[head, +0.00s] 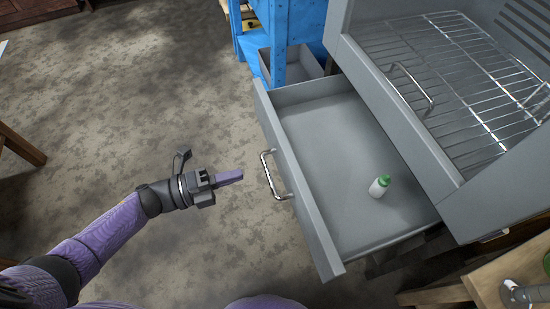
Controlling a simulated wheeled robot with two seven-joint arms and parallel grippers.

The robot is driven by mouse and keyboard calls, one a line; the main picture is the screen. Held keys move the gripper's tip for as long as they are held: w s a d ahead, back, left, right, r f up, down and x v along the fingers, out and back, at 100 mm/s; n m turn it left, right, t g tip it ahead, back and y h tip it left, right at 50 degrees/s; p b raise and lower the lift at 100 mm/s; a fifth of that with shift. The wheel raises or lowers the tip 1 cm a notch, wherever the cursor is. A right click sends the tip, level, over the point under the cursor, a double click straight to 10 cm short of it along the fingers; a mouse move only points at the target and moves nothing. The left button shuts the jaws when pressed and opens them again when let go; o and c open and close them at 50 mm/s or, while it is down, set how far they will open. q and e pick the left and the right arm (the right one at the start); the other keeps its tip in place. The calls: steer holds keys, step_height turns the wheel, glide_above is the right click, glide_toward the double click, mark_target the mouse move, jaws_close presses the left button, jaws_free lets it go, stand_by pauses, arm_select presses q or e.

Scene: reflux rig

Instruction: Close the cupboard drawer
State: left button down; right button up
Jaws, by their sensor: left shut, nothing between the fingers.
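The grey cupboard drawer (294,182) is pulled out, with its front facing left in the head view. A metal bar handle (273,176) is fixed on its front. A small white bottle with a green cap (379,187) stands inside the drawer. My left gripper (238,175) is shut and empty. It points toward the drawer front, a little left of the handle, and looks apart from it. My right gripper is not in view.
The grey cupboard (460,200) has a wire rack (450,80) above the drawer. A blue shelf frame (280,35) stands behind the drawer. A wooden table (485,283) is at lower right.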

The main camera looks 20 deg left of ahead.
mark_target(286, 162)
arm_select(q)
steer(key=b+x, duration=0.1)
steer(key=x, duration=0.6)
steer(key=shift+f+b, duration=0.15)
steer(key=shift+b, duration=0.2)
steer(key=shift+x, duration=0.85)
steer(key=shift+w+d, duration=0.1)
steer(key=shift+d, duration=0.05)
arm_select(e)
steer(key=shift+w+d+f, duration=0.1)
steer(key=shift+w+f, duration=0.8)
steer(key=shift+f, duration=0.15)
arm_select(q)
steer(key=shift+d, duration=0.1)
